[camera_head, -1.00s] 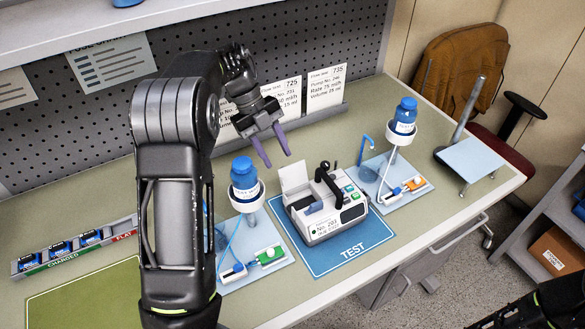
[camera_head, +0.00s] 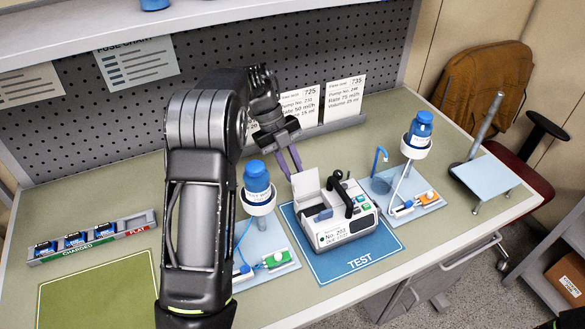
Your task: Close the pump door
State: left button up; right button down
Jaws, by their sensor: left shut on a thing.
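The white infusion pump (camera_head: 338,229), labelled No. 203, stands on the blue TEST mat (camera_head: 318,268). Its pale door (camera_head: 307,184) stands open, raised at the pump's left rear side. A black handle (camera_head: 341,191) sticks up from the pump's top. My left gripper (camera_head: 292,168) reaches down from behind, with its purple fingers at the door's upper left edge. It is shut on the door; the fingertips are partly hidden there. My right gripper is out of view.
Stands with blue bottles are on both sides, the left one (camera_head: 258,188) close to my left arm and the right one (camera_head: 416,140) beyond the pump. A pegboard is behind.

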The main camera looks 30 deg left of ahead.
aim_at(301, 183)
pick_arm(q)
grip_shut()
jog(key=shift+d+r, duration=0.1)
jog(key=shift+s+d+r+t+y, duration=0.3)
jog(key=shift+d+t+y, duration=0.15)
jog(key=shift+y, duration=0.2)
jog(key=shift+s+d+r+t+y, duration=0.15)
jog(key=shift+s+d+t+y, duration=0.1)
jog(key=shift+d+t+y, duration=0.3)
jog(key=shift+s+d+r+m+t+y, duration=0.15)
jog(key=shift+s+d+t+y, duration=0.15)
jog(key=shift+y, duration=0.25)
jog(key=shift+s+d+m+t+y, duration=0.1)
jog(key=shift+s+d+t+y, duration=0.05)
jog(key=shift+t+y, duration=0.3)
jog(key=shift+s+d+r+m+t+y, duration=0.15)
jog(key=shift+s+d+t+y, duration=0.1)
jog(key=shift+y, duration=0.35)
jog(key=shift+f, duration=0.1)
jog(key=o, duration=0.8)
grip_release()
jog(key=shift+c, duration=0.2)
